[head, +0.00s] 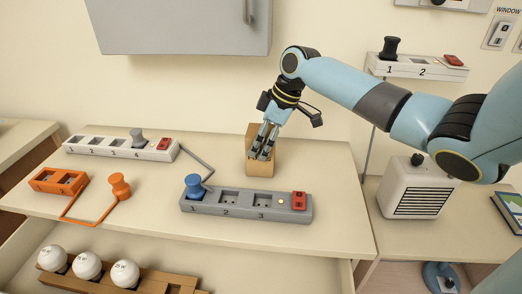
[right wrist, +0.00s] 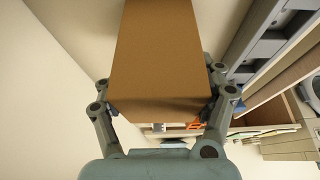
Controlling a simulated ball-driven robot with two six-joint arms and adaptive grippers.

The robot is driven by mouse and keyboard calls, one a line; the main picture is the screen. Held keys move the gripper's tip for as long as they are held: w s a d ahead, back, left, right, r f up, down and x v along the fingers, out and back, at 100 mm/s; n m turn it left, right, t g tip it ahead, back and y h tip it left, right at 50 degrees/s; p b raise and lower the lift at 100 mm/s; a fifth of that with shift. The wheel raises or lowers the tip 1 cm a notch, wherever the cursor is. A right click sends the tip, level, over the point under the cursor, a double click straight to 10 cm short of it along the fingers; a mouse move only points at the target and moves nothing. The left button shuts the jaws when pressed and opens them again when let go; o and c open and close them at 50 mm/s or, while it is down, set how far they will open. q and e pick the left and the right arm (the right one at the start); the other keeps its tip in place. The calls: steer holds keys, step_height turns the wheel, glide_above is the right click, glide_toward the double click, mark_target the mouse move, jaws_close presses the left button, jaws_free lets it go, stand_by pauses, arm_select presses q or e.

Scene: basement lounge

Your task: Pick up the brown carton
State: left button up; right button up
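The brown carton (head: 262,168) stands at the back middle of the pale table, behind the grey power strip. My right gripper (head: 261,152) reaches down over it from the upper right, and its fingers cover part of the carton. In the right wrist view the carton (right wrist: 160,60) fills the space between the fingers of my right gripper (right wrist: 157,100). The finger pads lie against its two opposite edges with no visible gap, so it looks shut on the carton. I see no clear space under the carton. My left gripper is not in view.
The grey power strip (head: 240,207) with a blue plug (head: 194,186) is close in front of the carton. A white strip (head: 110,149) and an orange socket box (head: 58,181) lie to the left. An open drawer with white bulbs (head: 88,265) is below. Table right of the carton is clear.

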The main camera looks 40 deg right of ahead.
steer(key=shift+r, duration=0.1)
stand_by(0.3)
step_height(320, 180, up, 4)
steer(key=shift+r, duration=0.1)
steer(key=shift+s+d+r+p, duration=0.5)
steer(key=shift+s+r, duration=0.6)
steer(key=shift+s, duration=0.75)
steer(key=shift+s+d+r+p, duration=0.35)
steer(key=shift+s+d+r, duration=0.25)
steer(key=shift+s+r, duration=0.95)
steer(key=shift+s+d+r+p, duration=0.4)
steer(key=shift+s+d+r, duration=0.25)
steer(key=shift+s, duration=1.55)
